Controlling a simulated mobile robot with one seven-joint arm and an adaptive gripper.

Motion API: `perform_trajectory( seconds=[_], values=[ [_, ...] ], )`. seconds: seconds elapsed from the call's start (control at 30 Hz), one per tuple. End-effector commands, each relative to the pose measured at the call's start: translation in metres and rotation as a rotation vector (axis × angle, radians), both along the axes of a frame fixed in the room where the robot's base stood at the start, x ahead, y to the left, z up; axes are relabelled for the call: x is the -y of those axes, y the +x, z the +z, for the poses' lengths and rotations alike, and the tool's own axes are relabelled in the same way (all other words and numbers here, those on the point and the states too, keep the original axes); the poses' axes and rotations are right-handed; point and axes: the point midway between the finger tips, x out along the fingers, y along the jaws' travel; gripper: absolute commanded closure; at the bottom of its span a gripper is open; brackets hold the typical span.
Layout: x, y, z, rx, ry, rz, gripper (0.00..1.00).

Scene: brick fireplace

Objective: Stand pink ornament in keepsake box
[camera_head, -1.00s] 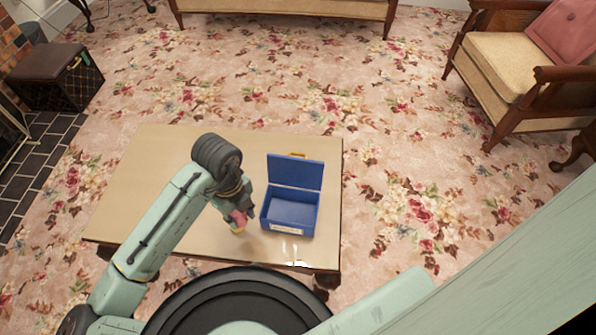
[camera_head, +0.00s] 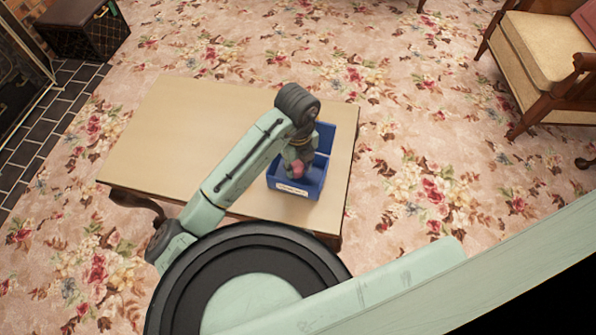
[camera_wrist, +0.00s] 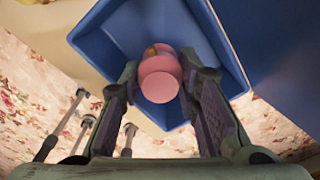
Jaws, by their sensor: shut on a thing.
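The blue keepsake box (camera_head: 315,188) stands on the table near its right side, its lid raised at the back. It also shows in the wrist view, where its rim (camera_wrist: 98,40) surrounds the ornament. The pink ornament (camera_head: 298,169) is between the fingers of my gripper (camera_head: 297,166), over the box opening. In the wrist view the pink ornament (camera_wrist: 160,77) shows its rounded end, with a small gold-brown patch at its top. My gripper (camera_wrist: 158,88) is shut on it. Whether the ornament touches the box floor cannot be told.
The tan tabletop (camera_head: 190,125) is clear to the left of the box. Patterned carpet surrounds the table. A wooden armchair (camera_head: 540,60) stands at the upper right, and a dark case (camera_head: 85,28) stands at the upper left.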

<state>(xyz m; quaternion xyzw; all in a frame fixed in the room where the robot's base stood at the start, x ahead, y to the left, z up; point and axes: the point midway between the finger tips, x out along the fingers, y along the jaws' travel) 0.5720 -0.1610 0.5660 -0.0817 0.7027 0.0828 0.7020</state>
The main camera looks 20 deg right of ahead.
Motion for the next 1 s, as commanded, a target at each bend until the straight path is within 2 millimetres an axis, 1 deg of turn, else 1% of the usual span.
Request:
perform_trajectory(
  seconds=[0.23, 0.6, 0.63, 0.77, 1.0],
  values=[
    [0.0, -0.001, -0.032, -0.002, 0.0, 0.001, 0.98],
    [0.0, 0.0, -0.039, 0.0, 0.0, -0.001, 0.98],
    [0.0, 0.0, -0.038, 0.0, 0.0, -0.001, 0.7],
    [0.0, 0.0, -0.037, 0.0, 0.0, -0.001, 0.62],
    [0.0, 0.0, -0.037, 0.0, 0.0, -0.001, 0.62]
  ],
)
